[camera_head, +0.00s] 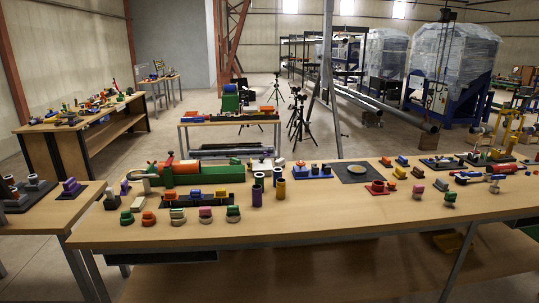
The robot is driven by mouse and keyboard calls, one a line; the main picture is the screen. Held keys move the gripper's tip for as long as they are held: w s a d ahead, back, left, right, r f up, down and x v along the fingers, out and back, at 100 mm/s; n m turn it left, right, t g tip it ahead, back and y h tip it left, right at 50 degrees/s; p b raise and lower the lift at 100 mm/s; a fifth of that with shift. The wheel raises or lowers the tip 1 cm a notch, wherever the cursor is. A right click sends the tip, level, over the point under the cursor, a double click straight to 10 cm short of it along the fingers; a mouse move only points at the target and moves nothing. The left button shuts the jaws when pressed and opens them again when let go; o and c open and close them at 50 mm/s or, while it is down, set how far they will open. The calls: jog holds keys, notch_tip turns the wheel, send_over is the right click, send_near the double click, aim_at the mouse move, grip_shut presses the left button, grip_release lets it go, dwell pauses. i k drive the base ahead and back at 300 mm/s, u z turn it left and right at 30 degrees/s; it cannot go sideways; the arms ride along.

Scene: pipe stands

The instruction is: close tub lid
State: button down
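I cannot make out for certain a tub or a lid among the small objects on the long wooden table (330,220). A pale yellow round disc (356,169) lies flat on a dark square mat (372,178) toward the table's back middle; I cannot tell whether it is a lid. A long green block-like fixture (196,179) with an orange cylinder (186,168) stands at the back left. My gripper is not in view.
Several small coloured pieces stand along the table's left front. Upright tubes (281,188) stand left of centre. More parts crowd the right back. The table's middle front is clear. Another table (30,222) adjoins at left; a workbench (85,130) stands behind it.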

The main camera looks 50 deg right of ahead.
aim_at(262, 164)
jog(key=z, duration=0.95)
jog(key=i, duration=0.6)
jog(key=u, duration=0.05)
jog(key=k, duration=0.6)
jog(key=u, duration=0.05)
